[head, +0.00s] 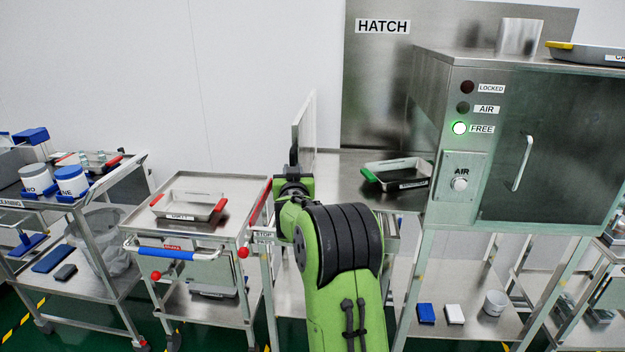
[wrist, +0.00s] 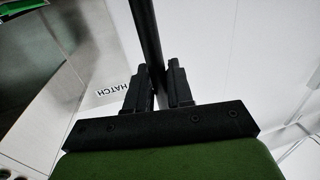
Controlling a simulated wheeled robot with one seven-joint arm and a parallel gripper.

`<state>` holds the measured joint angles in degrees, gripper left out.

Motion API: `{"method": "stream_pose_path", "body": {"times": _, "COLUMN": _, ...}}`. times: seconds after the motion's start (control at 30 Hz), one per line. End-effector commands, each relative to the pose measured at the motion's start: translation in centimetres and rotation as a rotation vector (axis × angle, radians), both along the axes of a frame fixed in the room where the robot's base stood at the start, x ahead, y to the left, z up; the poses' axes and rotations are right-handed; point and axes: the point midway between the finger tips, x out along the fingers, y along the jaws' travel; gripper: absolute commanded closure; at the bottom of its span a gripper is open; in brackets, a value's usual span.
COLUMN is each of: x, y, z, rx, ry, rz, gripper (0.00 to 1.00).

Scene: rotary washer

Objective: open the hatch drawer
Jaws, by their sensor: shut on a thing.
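The hatch is marked by a HATCH sign (head: 382,26) on a steel wall plate (head: 375,95); the sign also shows in the wrist view (wrist: 113,87). A pale upright panel (head: 304,125) stands out from the wall left of this plate, seen nearly edge-on. My gripper (wrist: 160,75) is shut on a dark bar (wrist: 147,35) that runs up between its fingers. In the head view my gripper (head: 293,157) is beside the panel's lower left edge, mostly hidden by my wrist. Where the bar joins the panel cannot be seen.

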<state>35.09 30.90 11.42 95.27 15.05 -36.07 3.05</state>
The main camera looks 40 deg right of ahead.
Motion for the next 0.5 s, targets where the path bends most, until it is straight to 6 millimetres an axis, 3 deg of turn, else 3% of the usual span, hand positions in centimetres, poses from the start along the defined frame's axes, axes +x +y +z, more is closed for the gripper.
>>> {"method": "stream_pose_path", "body": {"times": 0.2, "x": 3.2, "y": 3.0, "z": -0.2, "rx": 0.002, "ry": -0.001, "rz": 0.008, "gripper": 1.0}}
{"method": "stream_pose_path", "body": {"times": 0.5, "x": 5.6, "y": 5.0, "z": -0.1, "rx": 0.002, "ry": 0.001, "rz": 0.005, "gripper": 1.0}}
